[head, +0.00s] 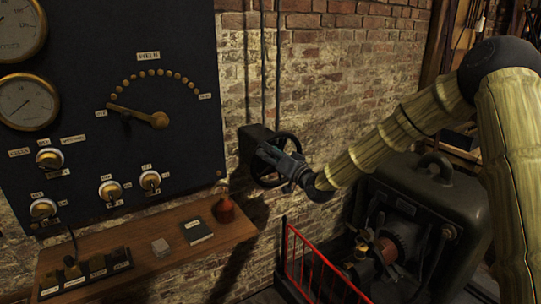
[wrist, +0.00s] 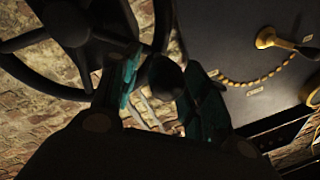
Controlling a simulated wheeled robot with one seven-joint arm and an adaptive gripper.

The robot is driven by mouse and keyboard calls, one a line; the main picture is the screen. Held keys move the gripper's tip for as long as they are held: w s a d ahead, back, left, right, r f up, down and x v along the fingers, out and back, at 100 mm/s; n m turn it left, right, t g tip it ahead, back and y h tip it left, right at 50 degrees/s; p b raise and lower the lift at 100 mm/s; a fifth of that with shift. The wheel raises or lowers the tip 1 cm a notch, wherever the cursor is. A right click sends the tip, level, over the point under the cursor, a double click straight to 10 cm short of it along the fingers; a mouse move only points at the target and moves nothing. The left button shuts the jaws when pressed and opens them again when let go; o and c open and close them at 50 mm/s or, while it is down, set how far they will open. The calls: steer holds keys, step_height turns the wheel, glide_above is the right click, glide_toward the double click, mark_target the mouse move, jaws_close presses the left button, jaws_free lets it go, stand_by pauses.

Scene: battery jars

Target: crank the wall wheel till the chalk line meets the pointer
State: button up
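The dark spoked wall wheel (head: 289,136) is mounted at a black box (head: 254,143) on the brick wall, right of the panel. My gripper (head: 270,153) is in front of it and covers part of it. In the wrist view the wheel (wrist: 68,22) fills the upper left. A dark round knob (wrist: 168,80) shows between the two parted teal-padded fingers of my gripper (wrist: 160,88). Whether either finger touches the knob is unclear. Pale strips (wrist: 152,112) show behind the fingers. I cannot make out the chalk line or its pointer.
A dark panel (head: 190,45) with gauges, knobs and a brass lever (head: 158,119) is on the left. A red railing (head: 318,262) and a generator (head: 440,205) stand at lower right.

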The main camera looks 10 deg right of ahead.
steer(key=shift+s+a, duration=0.1)
steer(key=shift+a, duration=0.05)
steer(key=v, duration=1.2)
steer(key=shift+f, duration=0.1)
